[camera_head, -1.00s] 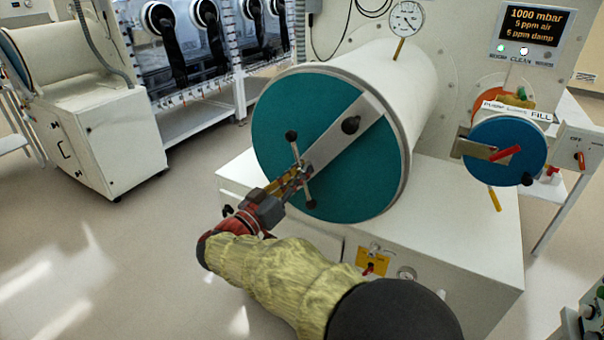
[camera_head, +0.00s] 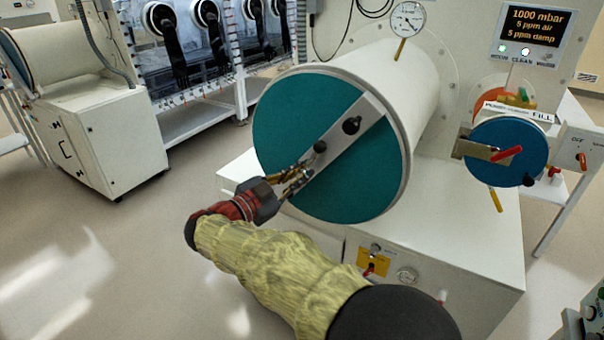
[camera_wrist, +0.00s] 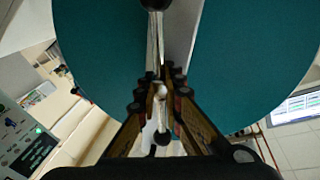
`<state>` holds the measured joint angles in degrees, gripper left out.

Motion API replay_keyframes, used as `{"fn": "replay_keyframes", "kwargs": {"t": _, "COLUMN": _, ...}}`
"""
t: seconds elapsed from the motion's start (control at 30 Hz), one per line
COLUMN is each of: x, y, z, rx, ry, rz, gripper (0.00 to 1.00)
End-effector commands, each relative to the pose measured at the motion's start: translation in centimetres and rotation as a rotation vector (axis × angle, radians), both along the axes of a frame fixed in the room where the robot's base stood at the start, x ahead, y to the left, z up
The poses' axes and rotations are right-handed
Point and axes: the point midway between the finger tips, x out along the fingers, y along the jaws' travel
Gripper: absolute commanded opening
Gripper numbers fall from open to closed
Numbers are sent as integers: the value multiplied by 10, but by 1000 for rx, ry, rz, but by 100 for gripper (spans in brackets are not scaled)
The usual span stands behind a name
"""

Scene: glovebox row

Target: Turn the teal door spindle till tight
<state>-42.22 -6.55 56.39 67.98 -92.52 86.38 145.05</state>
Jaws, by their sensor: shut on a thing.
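The large teal door (camera_head: 290,120) closes the end of a white cylinder, with a pale bar across it from upper right to lower left. In the wrist view the thin metal bar (camera_wrist: 153,45) passes between the fingertips (camera_wrist: 160,90), with a black ball at each end. The fingers hide the spindle's centre in the head view.
A smaller blue door (camera_head: 508,148) with a red-handled lever is at the right. A gauge (camera_head: 407,18) stands above the cylinder, and a display (camera_head: 533,28) hangs at the upper right. A white cabinet (camera_head: 440,240) lies below. Open floor (camera_head: 110,250) is at the left.

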Motion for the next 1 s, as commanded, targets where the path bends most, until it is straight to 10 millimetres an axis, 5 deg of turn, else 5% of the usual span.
{"fn": "replay_keyframes", "kwargs": {"t": 0.67, "x": 0, "y": 1, "z": -4, "rx": 48, "ry": -23, "rz": 1, "gripper": 0}}
{"fn": "replay_keyframes", "kwargs": {"t": 0.7, "x": 0, "y": 0, "z": -4, "rx": 48, "ry": -23, "rz": 1, "gripper": 11}}
{"fn": "replay_keyframes", "kwargs": {"t": 1.0, "x": 0, "y": 0, "z": -1, "rx": 48, "ry": -27, "rz": 1, "gripper": 27}}
